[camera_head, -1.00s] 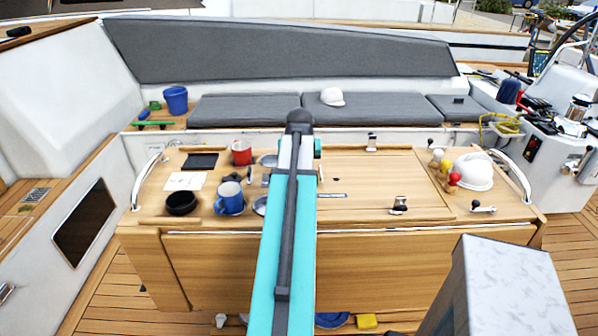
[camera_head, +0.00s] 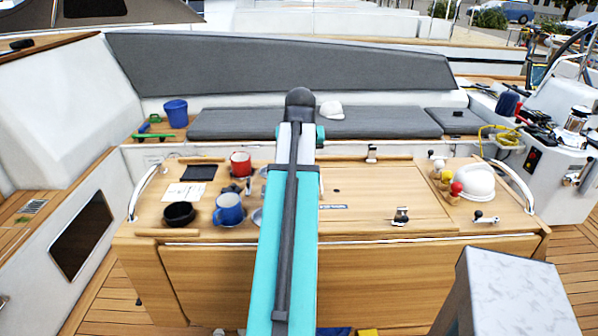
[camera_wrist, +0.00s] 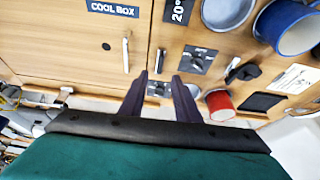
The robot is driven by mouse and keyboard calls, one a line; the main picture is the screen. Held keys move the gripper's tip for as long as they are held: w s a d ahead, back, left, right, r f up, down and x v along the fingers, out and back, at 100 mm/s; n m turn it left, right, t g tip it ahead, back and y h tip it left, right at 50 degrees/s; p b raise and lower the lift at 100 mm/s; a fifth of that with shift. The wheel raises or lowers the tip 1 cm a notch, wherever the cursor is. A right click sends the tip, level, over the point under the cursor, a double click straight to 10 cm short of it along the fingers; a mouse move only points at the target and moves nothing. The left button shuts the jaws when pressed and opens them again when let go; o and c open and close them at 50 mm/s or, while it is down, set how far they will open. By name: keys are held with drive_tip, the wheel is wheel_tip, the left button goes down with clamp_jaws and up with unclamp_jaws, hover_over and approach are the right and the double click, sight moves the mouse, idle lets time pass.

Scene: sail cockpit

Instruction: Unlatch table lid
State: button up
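The wooden table (camera_head: 350,234) stands in the middle of the cockpit with its lid (camera_head: 365,190) lying closed. One small metal-and-black latch (camera_head: 400,216) is at the lid's front edge and another (camera_head: 371,153) at its back edge. The wrist view also shows the lid (camera_wrist: 60,50), with a "COOL BOX" label and a metal handle (camera_wrist: 126,52). My gripper (camera_wrist: 160,76) is open and empty above the table, its dark fingers apart. A dark plate with a knob (camera_wrist: 196,58) lies near the fingertips. In the head view my arm hides the gripper and part of the table.
A blue mug (camera_head: 229,209), red mug (camera_head: 241,164) and black bowl (camera_head: 179,213) stand on the table's left. Rails (camera_head: 515,185) edge both ends. A cushioned bench (camera_head: 250,122) lies behind.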

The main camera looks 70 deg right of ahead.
drive_tip(key=shift+v, duration=1.7)
